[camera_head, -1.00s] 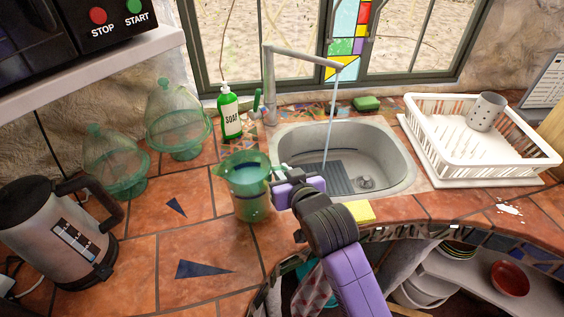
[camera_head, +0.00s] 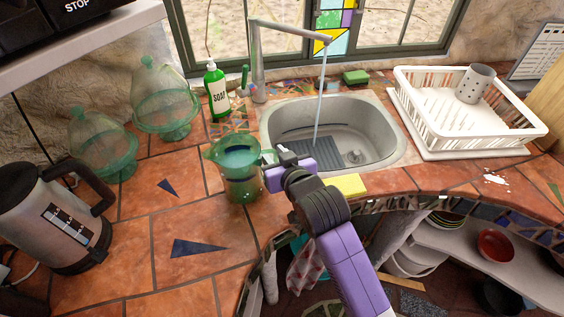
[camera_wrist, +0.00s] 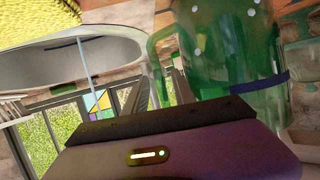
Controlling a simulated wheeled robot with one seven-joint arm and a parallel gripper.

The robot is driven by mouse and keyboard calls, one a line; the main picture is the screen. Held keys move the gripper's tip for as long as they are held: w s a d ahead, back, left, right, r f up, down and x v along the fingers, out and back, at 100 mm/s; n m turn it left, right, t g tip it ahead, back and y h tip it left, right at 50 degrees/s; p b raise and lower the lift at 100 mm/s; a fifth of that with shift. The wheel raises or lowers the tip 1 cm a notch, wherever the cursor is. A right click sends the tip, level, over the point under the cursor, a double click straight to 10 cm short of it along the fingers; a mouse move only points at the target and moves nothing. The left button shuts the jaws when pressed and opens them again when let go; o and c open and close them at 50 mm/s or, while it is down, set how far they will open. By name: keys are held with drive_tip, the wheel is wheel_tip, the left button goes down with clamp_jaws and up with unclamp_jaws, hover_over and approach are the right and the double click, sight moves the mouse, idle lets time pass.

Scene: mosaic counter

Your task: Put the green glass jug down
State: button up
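The green glass jug (camera_head: 233,168) stands upright at the left of the sink, over the tiled counter. I cannot tell whether its base touches the tiles. My gripper (camera_head: 270,160) is at the jug's right side, where the handle is, and appears shut on the handle; the fingers largely hide the grip. In the wrist view the jug (camera_wrist: 235,60) fills the upper right, with its handle by the fingers (camera_wrist: 158,88).
The sink (camera_head: 385,135) with running water is to the right. A soap bottle (camera_head: 217,92) stands behind the jug, and a yellow sponge (camera_head: 349,185) lies at the sink's front. A kettle (camera_head: 55,220) and glass domes (camera_head: 163,95) are left. Tiles (camera_head: 150,225) between are clear.

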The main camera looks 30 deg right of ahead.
drive_tip(key=b+v, duration=0.1)
drive_tip(key=v, duration=1)
drive_tip(key=shift+s+a+f, duration=0.1)
drive_tip(key=s+a+f, duration=0.2)
drive_tip(key=s+f, duration=0.1)
drive_tip(key=s, duration=0.4)
drive_tip(key=s+a+f, duration=0.2)
drive_tip(key=s+f, duration=0.1)
drive_tip(key=s, duration=0.4)
drive_tip(key=s+d+r+n+t+y, duration=0.1)
drive_tip(key=s+d+r, duration=0.1)
drive_tip(key=s, duration=1.4)
drive_tip(key=shift+d+r+n, duration=0.2)
drive_tip(key=shift+r+n, duration=0.2)
drive_tip(key=shift+r, duration=0.3)
drive_tip(key=shift+o, duration=0.5)
